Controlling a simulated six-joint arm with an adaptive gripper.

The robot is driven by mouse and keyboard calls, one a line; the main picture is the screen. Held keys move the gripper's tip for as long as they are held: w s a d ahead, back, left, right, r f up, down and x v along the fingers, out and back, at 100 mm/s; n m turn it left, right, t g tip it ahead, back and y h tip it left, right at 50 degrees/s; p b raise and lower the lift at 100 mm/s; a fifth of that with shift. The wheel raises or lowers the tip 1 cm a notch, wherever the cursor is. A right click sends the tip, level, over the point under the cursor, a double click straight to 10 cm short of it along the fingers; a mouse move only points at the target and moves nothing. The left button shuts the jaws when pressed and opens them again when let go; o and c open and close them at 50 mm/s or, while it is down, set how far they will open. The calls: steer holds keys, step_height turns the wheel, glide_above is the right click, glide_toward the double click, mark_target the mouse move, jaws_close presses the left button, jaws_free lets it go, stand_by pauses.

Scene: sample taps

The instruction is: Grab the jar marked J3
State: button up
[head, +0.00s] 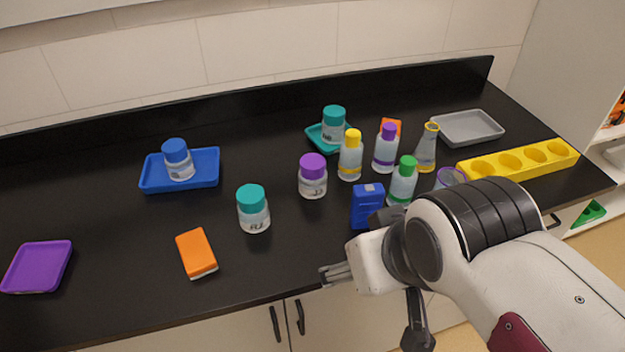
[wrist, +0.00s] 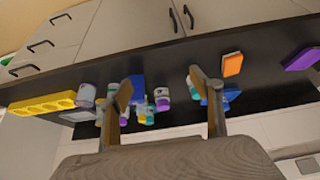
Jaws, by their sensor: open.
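The purple-lidded clear jar (head: 312,178) stands upright near the middle of the black counter; its small label appears to read J3. In the wrist view a purple-lidded jar (wrist: 162,100) shows between the fingers, some distance beyond them. My gripper (head: 332,274) is at the counter's front edge, in front of the jar and apart from it. In the wrist view my gripper (wrist: 160,82) has its two fingers spread wide with nothing held between them.
A teal-lidded jar (head: 253,210) stands left of the purple-lidded one. A blue box (head: 367,206) and several bottles crowd its right. An orange sponge (head: 197,253) lies at front left. A blue-lidded jar (head: 178,162) sits on a blue tray (head: 208,177). Counter in front is clear.

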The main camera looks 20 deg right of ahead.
steer(key=w+a+m+t+y, duration=0.15)
steer(key=w+a, duration=0.25)
steer(key=w, duration=0.7)
steer(key=w+a+m+t+y, duration=0.1)
steer(key=w+a+t, duration=0.3)
steer(key=w, duration=0.7)
steer(key=m+h, duration=0.4)
steer(key=h, duration=0.5)
glide_toward(310, 176)
steer(key=w, duration=0.1)
steer(key=w+f, duration=0.1)
steer(key=w, duration=0.2)
steer(key=shift+w+d+f, duration=0.2)
steer(key=shift+w+d, duration=0.1)
steer(key=shift+w, duration=0.05)
steer(key=shift+s+d+f+h, duration=0.3)
steer(key=shift+d+f+h, duration=0.2)
steer(key=shift+d, duration=0.25)
steer(key=shift+x, duration=1.3)
